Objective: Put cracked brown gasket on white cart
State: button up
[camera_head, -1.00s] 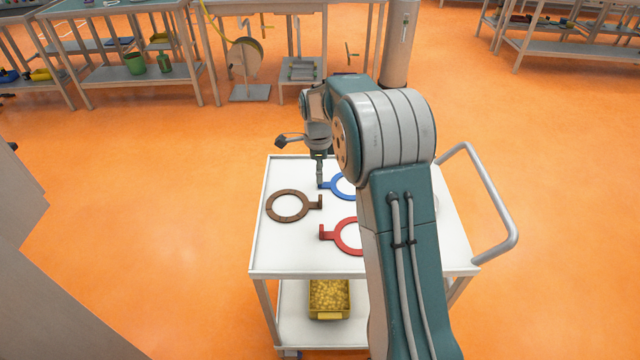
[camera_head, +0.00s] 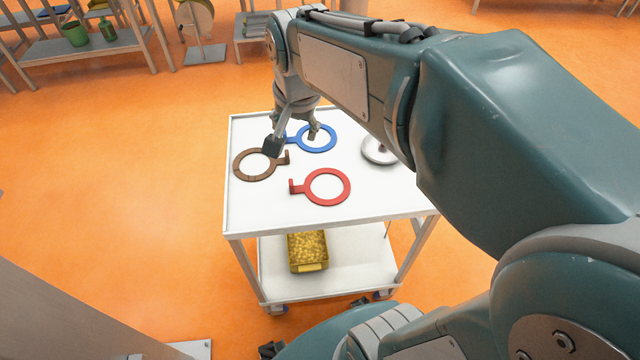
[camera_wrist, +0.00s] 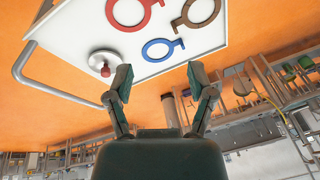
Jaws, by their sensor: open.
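The brown gasket (camera_head: 240,168), a ring with a short upright tab on its right, lies flat on the left of the white cart's top (camera_head: 250,212). Cracks are too small to make out. In the wrist view the brown gasket (camera_wrist: 204,25) is at the top edge, partly cut off, on the white top (camera_wrist: 75,35). My gripper (camera_head: 292,138) is open and empty above the cart. In the head view one finger overlaps the brown gasket's upper right and the other overlaps the blue one. In the wrist view my fingers (camera_wrist: 160,78) are wide apart, with no gasket between them.
A blue gasket (camera_head: 318,151) and a red gasket (camera_head: 327,204) lie on the same top. A round grey part (camera_head: 374,157) lies to the right; the wrist view shows its red knob (camera_wrist: 105,71). A yellow bin (camera_head: 308,268) is on the lower shelf. The front left top is clear.

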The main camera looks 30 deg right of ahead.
jog(key=s+a+f+n+t, duration=0.1)
jog(key=s+n+t, duration=0.1)
jog(key=s+n, duration=0.6)
jog(key=s, duration=0.5)
jog(key=shift+a+f, duration=0.15)
jog(key=shift+a, duration=0.05)
jog(key=shift+d, duration=0.1)
